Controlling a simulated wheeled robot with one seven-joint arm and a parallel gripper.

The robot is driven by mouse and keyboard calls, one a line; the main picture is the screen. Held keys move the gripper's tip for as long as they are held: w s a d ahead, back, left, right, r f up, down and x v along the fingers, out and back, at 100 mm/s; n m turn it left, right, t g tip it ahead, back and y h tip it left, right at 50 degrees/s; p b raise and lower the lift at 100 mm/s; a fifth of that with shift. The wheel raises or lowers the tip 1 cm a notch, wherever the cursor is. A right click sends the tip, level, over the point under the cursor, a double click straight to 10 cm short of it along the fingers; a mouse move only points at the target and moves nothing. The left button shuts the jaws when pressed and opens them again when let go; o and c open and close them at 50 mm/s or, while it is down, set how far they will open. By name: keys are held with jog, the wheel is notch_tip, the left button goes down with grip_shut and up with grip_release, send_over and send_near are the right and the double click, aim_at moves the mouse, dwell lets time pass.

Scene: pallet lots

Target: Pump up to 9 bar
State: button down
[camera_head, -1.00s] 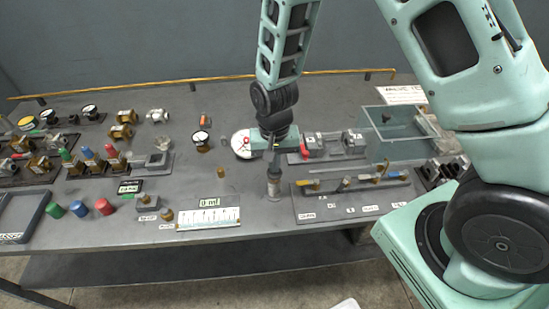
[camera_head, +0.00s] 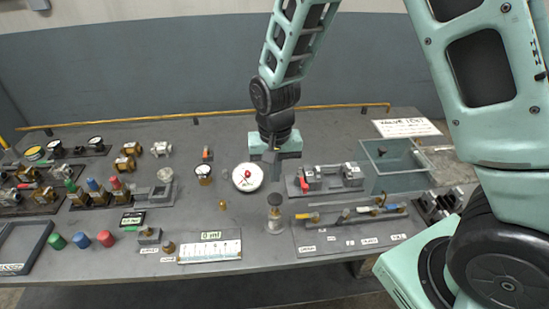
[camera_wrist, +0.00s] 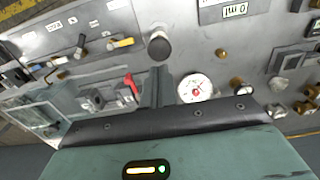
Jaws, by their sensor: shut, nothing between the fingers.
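A pump post with a dark round knob on top (camera_head: 275,205) stands upright at the middle front of the bench. The knob also shows in the wrist view (camera_wrist: 159,48). My gripper (camera_head: 276,174) points down, shut and empty, above and apart from the knob in the head view. In the wrist view its fingers (camera_wrist: 158,92) show below the knob in the picture.
A clamp-like fixture with a red part (camera_head: 325,179) and a clear tank (camera_head: 393,165) stand right of my gripper. A rack of coloured levers (camera_head: 350,214) is at front right. The wall is behind.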

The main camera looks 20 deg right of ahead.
jog(key=shift+r+b, duration=0.4)
jog(key=shift+r, duration=2)
jog(key=s+a+r+n+b, duration=0.1)
jog(key=s+n, duration=0.4)
jog(key=s, duration=0.5)
jog(key=s+a+n+b, duration=0.4)
jog(key=s+a+n, duration=0.2)
jog(key=s, duration=0.5)
jog(key=shift+s+r+y, duration=0.25)
jog(key=shift+r+y, duration=0.05)
jog(key=shift+r, duration=0.1)
